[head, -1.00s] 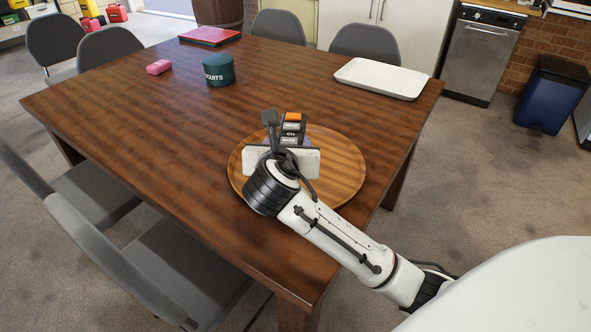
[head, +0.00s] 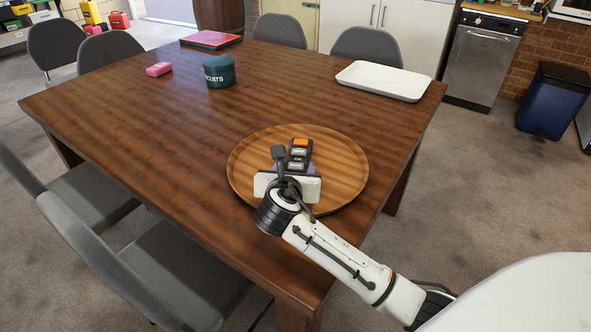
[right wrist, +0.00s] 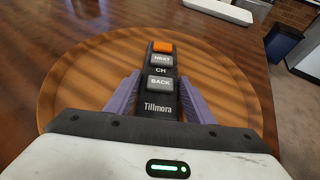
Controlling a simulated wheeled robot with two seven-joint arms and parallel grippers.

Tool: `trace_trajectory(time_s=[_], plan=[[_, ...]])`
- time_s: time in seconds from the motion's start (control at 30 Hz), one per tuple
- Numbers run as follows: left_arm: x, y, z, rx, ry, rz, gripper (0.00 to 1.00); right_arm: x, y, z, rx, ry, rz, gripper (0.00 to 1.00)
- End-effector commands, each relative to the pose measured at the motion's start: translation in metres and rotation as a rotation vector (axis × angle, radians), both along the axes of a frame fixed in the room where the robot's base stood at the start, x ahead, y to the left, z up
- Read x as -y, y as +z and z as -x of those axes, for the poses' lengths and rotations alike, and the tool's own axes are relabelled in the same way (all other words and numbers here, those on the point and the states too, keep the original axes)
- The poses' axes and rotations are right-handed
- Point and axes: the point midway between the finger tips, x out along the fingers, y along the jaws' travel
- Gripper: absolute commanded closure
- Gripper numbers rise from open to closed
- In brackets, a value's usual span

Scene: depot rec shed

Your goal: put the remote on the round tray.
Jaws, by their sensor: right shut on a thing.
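The remote (head: 299,153) is dark with an orange button and grey buttons. In the right wrist view the remote (right wrist: 161,85) shows "NEXT", "CH" and "BACK", and points away from me. My right gripper (right wrist: 158,97) is shut on it, with a purple finger on each side. In the head view my right gripper (head: 296,172) is over the near part of the round wooden tray (head: 345,162). The tray also fills much of the right wrist view (right wrist: 80,85). I cannot tell whether the remote touches the tray. My left gripper is not in view.
The round tray sits on a brown table (head: 180,140) near its right front. Grey chairs (head: 180,268) surround the table.

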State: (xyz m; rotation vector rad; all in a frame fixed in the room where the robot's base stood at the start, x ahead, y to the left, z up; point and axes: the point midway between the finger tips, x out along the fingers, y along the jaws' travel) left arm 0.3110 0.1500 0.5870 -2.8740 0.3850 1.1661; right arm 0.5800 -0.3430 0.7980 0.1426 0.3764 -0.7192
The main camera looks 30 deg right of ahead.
Motion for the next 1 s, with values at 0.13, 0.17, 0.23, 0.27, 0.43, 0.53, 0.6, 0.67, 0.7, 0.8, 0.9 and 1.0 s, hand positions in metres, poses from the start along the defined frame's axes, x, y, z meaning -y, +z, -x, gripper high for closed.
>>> trace_trajectory(time_s=[0.13, 0.17, 0.23, 0.27, 0.43, 0.53, 0.6, 0.67, 0.7, 0.8, 0.9, 1.0], plan=[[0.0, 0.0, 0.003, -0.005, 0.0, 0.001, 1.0, 0.0, 0.003, 0.0, 0.004, 0.0, 0.0, 0.8], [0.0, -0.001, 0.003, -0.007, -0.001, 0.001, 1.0, 0.0, 0.002, 0.0, 0.003, 0.001, 0.001, 0.8], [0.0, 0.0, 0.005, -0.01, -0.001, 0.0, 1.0, 0.0, 0.001, 0.0, 0.002, 0.0, 0.001, 0.8], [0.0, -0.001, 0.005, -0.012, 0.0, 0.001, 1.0, 0.0, -0.001, 0.0, 0.0, 0.0, 0.0, 0.5], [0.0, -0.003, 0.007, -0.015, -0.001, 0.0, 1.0, 0.0, -0.001, 0.0, 0.001, 0.0, -0.001, 0.33], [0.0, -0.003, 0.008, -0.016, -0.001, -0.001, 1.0, 0.0, -0.001, 0.0, 0.0, 0.0, 0.0, 0.33], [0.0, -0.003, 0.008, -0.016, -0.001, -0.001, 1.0, 0.0, -0.001, 0.0, 0.001, 0.0, -0.001, 0.33], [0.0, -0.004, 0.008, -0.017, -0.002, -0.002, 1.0, 0.0, 0.0, 0.0, 0.001, 0.0, 0.0, 0.33], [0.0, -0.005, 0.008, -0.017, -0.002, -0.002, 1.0, 0.0, 0.001, 0.0, 0.002, -0.001, -0.001, 0.33], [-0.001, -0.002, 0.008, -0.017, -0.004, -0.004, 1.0, -0.006, 0.006, 0.006, 0.0, 0.001, 0.0, 0.33], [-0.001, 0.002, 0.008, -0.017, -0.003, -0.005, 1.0, -0.017, 0.014, 0.018, 0.001, 0.003, -0.001, 0.33], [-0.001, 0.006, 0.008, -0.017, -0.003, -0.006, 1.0, -0.032, 0.022, 0.033, 0.002, 0.003, -0.002, 0.33]])
